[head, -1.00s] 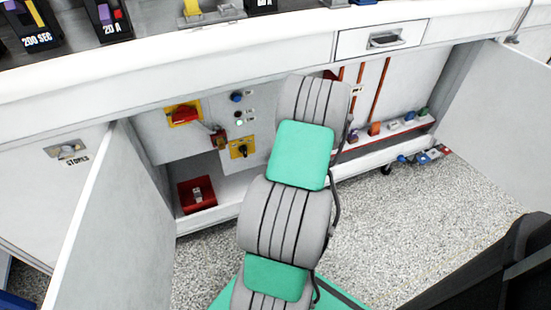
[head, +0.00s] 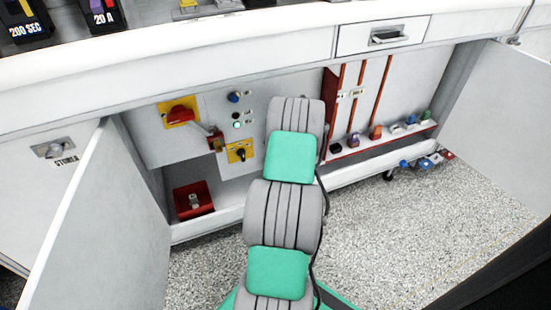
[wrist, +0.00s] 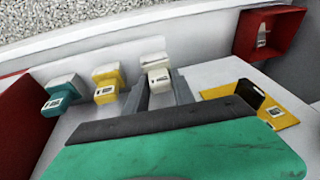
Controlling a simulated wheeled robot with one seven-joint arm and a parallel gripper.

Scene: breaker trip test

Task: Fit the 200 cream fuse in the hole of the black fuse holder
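In the wrist view a cream fuse (wrist: 158,77) with a small label juts from a pale rack, at the right end of a row with a yellow fuse (wrist: 106,85) and a teal fuse (wrist: 58,95). My gripper (wrist: 160,92) has its two grey fingers on either side of the cream fuse; it looks open, and contact is not clear. A yellow plate with a dark part (wrist: 250,95) lies to the right; I cannot tell whether this is the black fuse holder. In the head view my arm hides my gripper and the row of fuses.
A red open box (head: 194,199) stands at the cabinet's lower left; it also shows in the wrist view (wrist: 270,33). Open doors (head: 100,220) flank the cabinet.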

